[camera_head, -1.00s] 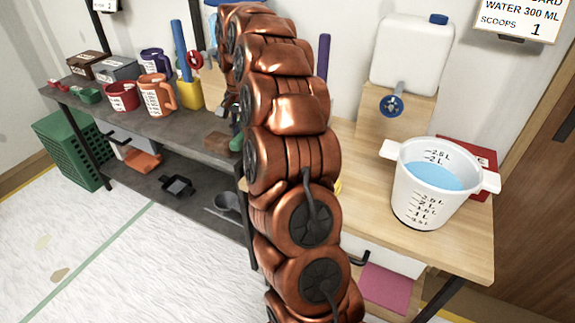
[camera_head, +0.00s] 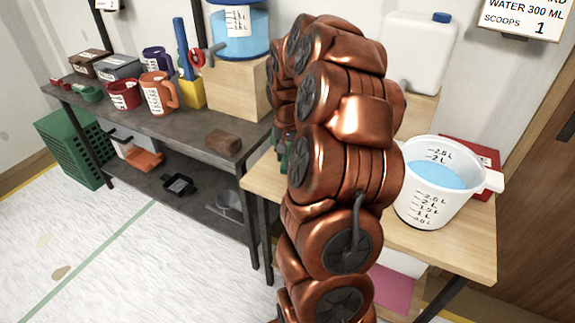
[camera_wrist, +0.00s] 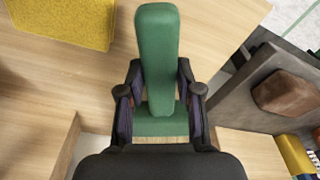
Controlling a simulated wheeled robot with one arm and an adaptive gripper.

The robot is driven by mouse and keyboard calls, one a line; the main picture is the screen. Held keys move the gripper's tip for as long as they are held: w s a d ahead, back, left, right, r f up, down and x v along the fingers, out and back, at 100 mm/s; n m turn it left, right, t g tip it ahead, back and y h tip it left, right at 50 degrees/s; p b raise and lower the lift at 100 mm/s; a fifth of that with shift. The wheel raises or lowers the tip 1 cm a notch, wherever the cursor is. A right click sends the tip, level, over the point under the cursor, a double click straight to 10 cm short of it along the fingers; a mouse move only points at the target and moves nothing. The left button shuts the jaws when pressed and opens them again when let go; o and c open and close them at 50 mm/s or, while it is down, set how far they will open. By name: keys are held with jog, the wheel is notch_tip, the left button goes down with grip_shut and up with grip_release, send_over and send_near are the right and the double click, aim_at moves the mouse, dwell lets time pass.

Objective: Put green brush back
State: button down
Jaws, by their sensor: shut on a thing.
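The green brush (camera_wrist: 157,45) is in the wrist view, with a long flat green handle and a wider green part lower down, close to my palm. My gripper (camera_wrist: 160,90) is shut on it, one dark finger on each side. The brush is above a light wooden surface (camera_wrist: 60,85); whether it touches the wood cannot be told. In the head view my copper arm hides most of the gripper, and only a bit of green (camera_head: 284,156) shows at the arm's left edge.
A yellow block-like thing (camera_wrist: 65,22) lies on the wood. The dark shelf (camera_head: 190,130) carries a brown block (camera_head: 223,141), mugs and a yellow piece with a blue handle (camera_head: 190,90). A white bucket of blue water (camera_head: 428,205) stands right of my arm.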

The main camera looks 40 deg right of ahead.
jog(key=shift+f+p, duration=0.35)
jog(key=shift+f, duration=2.25)
jog(key=c, duration=0.8)
grip_release()
jog(key=shift+o, duration=0.2)
jog(key=shift+r, duration=0.1)
jog(key=r, duration=0.3)
jog(key=r+b, duration=0.1)
jog(key=r, duration=0.3)
jog(key=a+r+b, duration=0.1)
jog(key=r, duration=0.2)
jog(key=shift+s+r, duration=0.25)
jog(key=shift+s, duration=0.05)
jog(key=shift+s+a+r, duration=0.15)
jog(key=shift+r, duration=0.5)
